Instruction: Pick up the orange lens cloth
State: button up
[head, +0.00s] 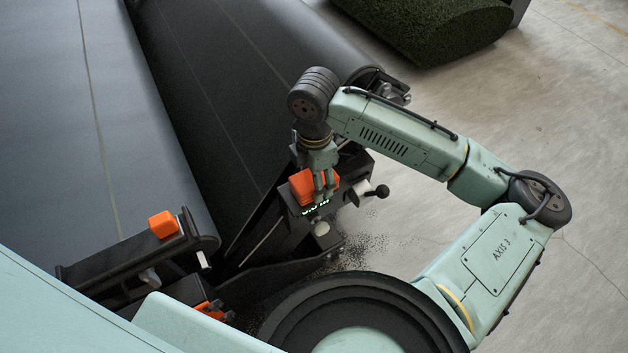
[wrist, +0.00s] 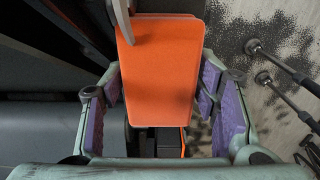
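An orange flat piece, which I take to be the orange lens cloth (head: 301,187), lies on a dark box with a green display at the end of the roller frame. In the wrist view the orange piece (wrist: 160,75) fills the space between my fingers. My gripper (head: 325,188) is above it, pointing down, and partly hides it in the head view. In the wrist view my gripper (wrist: 166,105) has its purple-padded fingers wide apart, one on each side of the orange piece. I cannot tell whether either pad touches it.
An orange block (head: 163,224) sits on the edge of the left frame, and another orange part (head: 211,310) is lower down. A black-knobbed lever (head: 378,191) sticks out right of the box. Large dark rollers (head: 180,90) fill the left. Open floor (head: 570,120) lies right.

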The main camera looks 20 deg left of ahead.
jog(key=c, duration=0.7)
jog(key=shift+r, duration=0.1)
jog(key=shift+r, duration=0.55)
notch_tip(320, 180, up, 2)
jog(key=shift+r+b, duration=0.15)
jog(key=shift+b, duration=0.35)
jog(key=shift+s+d+r+b, duration=0.25)
jog(key=shift+s+d+b, duration=0.9)
jog(key=shift+s+b, duration=1.15)
jog(key=shift+s+d+r+b, duration=0.2)
jog(key=shift+s+d+b, duration=0.9)
jog(key=shift+s+b, duration=1.15)
jog(key=shift+s+d+r+b, duration=0.25)
jog(key=shift+s+d+b, duration=0.9)
jog(key=shift+s+b, duration=1.15)
jog(key=shift+s+p, duration=0.4)
jog(key=shift+p, duration=0.05)
